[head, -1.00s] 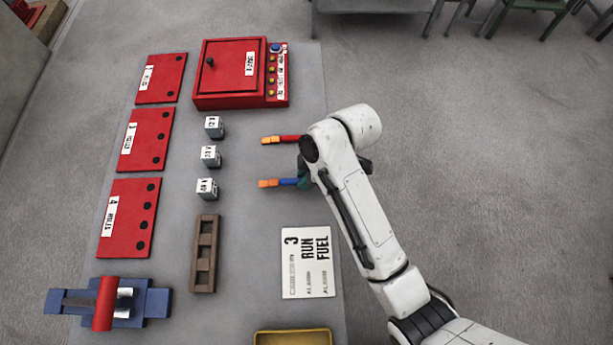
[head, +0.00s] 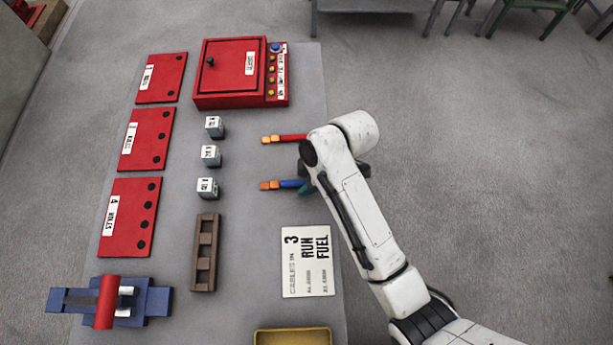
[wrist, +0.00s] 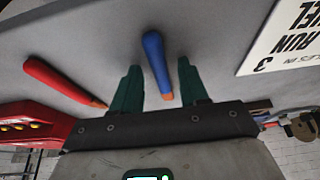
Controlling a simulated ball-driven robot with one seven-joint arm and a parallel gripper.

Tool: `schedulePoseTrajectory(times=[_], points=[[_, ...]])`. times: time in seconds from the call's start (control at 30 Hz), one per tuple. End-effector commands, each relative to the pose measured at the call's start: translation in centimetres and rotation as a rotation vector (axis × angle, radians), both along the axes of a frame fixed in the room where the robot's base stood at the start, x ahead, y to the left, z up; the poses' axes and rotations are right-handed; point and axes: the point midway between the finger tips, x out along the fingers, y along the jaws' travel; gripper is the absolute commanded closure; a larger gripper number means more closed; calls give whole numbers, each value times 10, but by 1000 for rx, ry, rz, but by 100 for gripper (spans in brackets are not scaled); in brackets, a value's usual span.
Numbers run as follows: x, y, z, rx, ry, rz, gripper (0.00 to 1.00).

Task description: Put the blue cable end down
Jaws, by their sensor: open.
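The blue cable end (head: 289,183), with an orange tip, lies at the table's right side in the head view. In the wrist view the blue cable end (wrist: 155,55) runs between my two green fingers, with its orange tip toward the palm. My gripper (wrist: 158,65) is open, one finger on each side of it with visible gaps. In the head view my arm hides most of the gripper; a green finger shows beside the blue end. Whether the cable end rests fully on the table is hard to tell.
A red cable end (head: 292,138) lies just beyond the blue one. Three small grey blocks (head: 211,156) stand to the left. A red box (head: 228,75) with buttons is at the back, a white card (head: 307,262) nearer, and a yellow tray (head: 292,338) at the front edge.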

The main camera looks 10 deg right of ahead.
Motion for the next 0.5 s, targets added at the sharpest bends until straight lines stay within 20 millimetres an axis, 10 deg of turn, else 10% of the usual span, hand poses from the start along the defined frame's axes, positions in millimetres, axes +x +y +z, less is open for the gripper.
schedulePoseTrajectory(times=[0.5], points=[[-4, -27, 70, 2, -6, -1, 56]])
